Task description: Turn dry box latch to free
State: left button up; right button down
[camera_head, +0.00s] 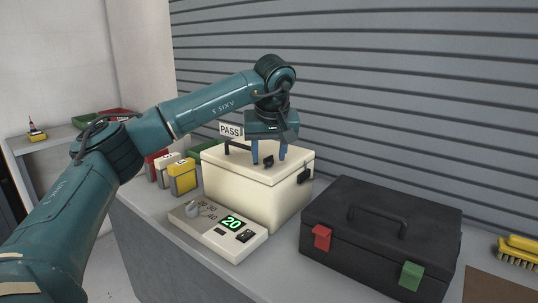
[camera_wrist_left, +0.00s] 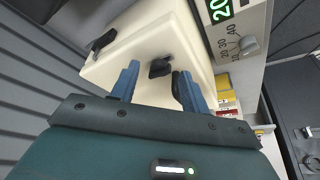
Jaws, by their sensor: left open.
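The cream dry box (camera_head: 257,190) stands closed on the bench. A small black knob-like latch (camera_head: 268,161) sits on its lid near the front edge; it also shows in the wrist view (camera_wrist_left: 160,67). A second black latch (camera_head: 305,175) is on the box's right side. My left gripper (camera_head: 268,162) points down over the lid with its blue fingers apart. In the wrist view the knob lies between and beyond the open fingertips (camera_wrist_left: 158,78), with no visible contact. The black lid handle (camera_head: 237,148) is partly hidden by a finger in the wrist view. My right gripper is not in view.
A dial unit (camera_head: 218,230) reading 20 stands close in front of the box. A black case (camera_head: 380,235) is at right, a yellow brush (camera_head: 518,250) beyond it. Several coloured packs (camera_head: 182,177) stand left. A PASS sign (camera_head: 230,131) and shuttered wall are behind.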

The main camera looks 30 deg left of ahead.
pick_arm(q)
jog(key=shift+w+a+f, duration=0.1)
jog(key=shift+f, duration=0.25)
jog(key=shift+c, duration=0.4)
grip_shut()
